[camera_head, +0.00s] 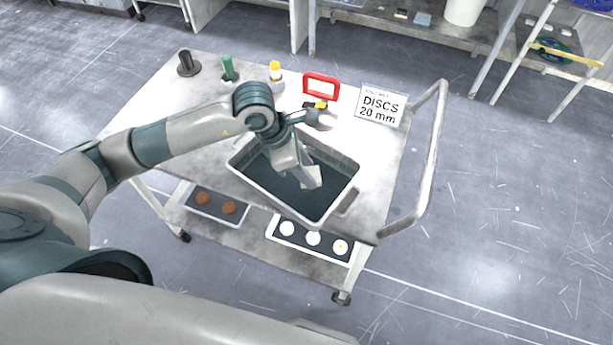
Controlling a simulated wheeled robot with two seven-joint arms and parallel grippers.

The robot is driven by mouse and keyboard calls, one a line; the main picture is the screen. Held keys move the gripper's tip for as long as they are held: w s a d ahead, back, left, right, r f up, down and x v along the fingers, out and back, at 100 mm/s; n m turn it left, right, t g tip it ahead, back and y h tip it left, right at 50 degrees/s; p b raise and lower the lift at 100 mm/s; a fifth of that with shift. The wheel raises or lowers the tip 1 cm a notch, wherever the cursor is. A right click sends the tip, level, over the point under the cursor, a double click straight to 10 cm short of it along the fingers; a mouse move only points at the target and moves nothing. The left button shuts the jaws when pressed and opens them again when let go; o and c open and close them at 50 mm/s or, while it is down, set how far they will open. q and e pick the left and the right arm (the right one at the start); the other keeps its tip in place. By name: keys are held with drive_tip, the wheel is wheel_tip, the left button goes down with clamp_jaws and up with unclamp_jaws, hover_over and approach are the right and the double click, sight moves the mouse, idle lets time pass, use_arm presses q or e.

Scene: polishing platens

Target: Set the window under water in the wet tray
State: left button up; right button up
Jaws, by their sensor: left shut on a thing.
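The wet tray (245,172) is a deep, dark-floored tub with a pale rim on the cart top. My left gripper (312,184) reaches down inside the tray, toward its right half. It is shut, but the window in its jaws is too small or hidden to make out. I cannot tell whether the fingertips touch the tray floor or where the water surface lies. My right gripper is not in view.
On the cart top (150,112) stand a dark post (187,64), a green-topped item (228,68), a yellow-capped bottle (276,75), a red frame (321,86) and a "DISCS 20 mm" sign (380,106). The cart handle (432,160) rises at right. Lower trays (219,204) hold discs.

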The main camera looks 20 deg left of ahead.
use_arm(q)
drive_tip(key=shift+f+p, duration=0.9)
drive_tip(key=shift+f, duration=1.05)
drive_tip(key=shift+f, duration=0.1)
drive_tip(key=o, duration=1.1)
